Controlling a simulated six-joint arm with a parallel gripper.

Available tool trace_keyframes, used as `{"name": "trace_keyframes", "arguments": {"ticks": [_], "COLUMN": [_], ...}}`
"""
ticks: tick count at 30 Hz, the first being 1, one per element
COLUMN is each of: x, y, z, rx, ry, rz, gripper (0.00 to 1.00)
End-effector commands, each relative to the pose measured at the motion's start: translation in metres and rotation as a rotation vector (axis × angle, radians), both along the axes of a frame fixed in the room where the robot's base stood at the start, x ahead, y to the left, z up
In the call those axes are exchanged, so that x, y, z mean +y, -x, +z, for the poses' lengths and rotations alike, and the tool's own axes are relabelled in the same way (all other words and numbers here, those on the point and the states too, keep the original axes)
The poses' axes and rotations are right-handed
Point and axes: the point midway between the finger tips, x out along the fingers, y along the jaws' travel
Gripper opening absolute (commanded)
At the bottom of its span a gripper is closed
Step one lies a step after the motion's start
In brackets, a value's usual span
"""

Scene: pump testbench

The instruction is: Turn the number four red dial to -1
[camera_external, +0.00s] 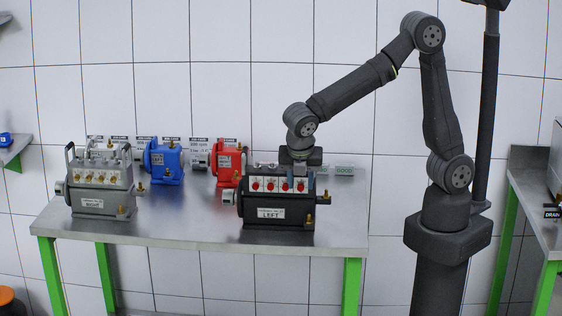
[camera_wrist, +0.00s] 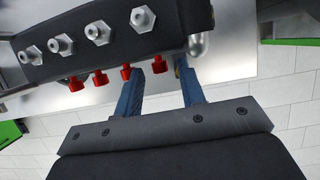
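The black pump labelled LEFT (camera_external: 277,224) stands at the right of the metal bench and has a row of several red dials (camera_external: 270,185) on its white front plates. In the wrist view the pump (camera_wrist: 175,22) shows its dials in a row, with the rightmost red dial (camera_wrist: 159,66) between my fingertips as seen in the picture. Another red dial (camera_wrist: 126,72) lies just left of my left finger. My gripper (camera_wrist: 160,72) is open, its two blue fingers apart. In the external view my gripper (camera_external: 300,166) is above and behind the dials' right end. Contact and dial numbers cannot be made out.
A grey pump labelled RIGHT (camera_external: 98,202) stands at the left of the bench (camera_external: 180,229). A blue unit (camera_external: 167,162) and a red unit (camera_external: 229,163) stand behind, between the pumps. Hex fittings (camera_wrist: 98,33) stick out along the black pump. The middle front of the bench is clear.

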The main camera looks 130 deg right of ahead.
Motion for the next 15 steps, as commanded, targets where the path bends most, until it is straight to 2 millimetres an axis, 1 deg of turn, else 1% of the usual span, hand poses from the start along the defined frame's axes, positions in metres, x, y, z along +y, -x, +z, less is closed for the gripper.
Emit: {"name": "trace_keyframes", "arguments": {"ticks": [5,15], "x": [0.0025,0.0088], "y": [0.0019,0.0078], "z": [0.0006,-0.0021], "rx": [-0.065,-0.274], "ry": [0.063,0.272], "rz": [0.004,0.004], "gripper": [0.39,0.39]}}
